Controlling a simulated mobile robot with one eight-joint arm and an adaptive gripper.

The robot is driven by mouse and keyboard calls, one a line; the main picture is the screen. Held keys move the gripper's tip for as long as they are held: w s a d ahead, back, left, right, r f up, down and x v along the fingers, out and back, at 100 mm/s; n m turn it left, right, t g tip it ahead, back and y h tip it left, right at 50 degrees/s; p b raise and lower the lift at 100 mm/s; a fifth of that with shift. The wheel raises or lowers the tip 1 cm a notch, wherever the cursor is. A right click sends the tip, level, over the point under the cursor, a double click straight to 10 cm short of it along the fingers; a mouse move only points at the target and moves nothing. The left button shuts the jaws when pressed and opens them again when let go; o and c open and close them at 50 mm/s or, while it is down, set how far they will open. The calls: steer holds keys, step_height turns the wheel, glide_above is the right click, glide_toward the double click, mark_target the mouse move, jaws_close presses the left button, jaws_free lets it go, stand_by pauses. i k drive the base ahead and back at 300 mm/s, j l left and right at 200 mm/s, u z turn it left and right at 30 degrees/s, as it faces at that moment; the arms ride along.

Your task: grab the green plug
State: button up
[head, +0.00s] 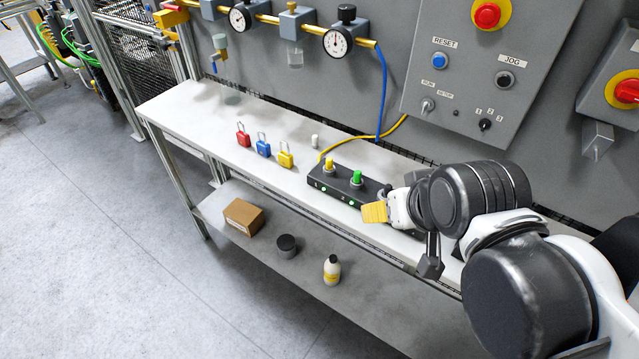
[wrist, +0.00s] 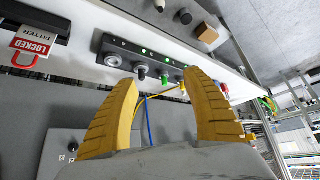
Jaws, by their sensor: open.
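The green plug (head: 356,177) stands upright in a black socket box (head: 330,183) on the white shelf. A yellow plug (head: 329,164) stands to its left in the same box. My gripper (head: 374,212) has yellow fingers and is near the right part of the box, in front of the green plug's right side. In the wrist view my gripper (wrist: 161,80) is open and empty. The green plug (wrist: 165,79) shows in the gap between the fingertips, beyond them. The yellow plug (wrist: 183,88) is partly behind the right finger. My arm hides the box's right end in the head view.
Red (head: 243,134), blue (head: 263,147) and yellow (head: 286,154) padlocks and a small white item (head: 315,141) stand left of the box. A yellow cable (head: 335,150) runs behind it. A red padlock with a "LOCKED" tag (wrist: 33,42) shows in the wrist view. A control panel (head: 465,75) stands behind.

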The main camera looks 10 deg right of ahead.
mark_target(357, 174)
steer(key=j+u, duration=0.2)
steer(key=j, duration=1.2)
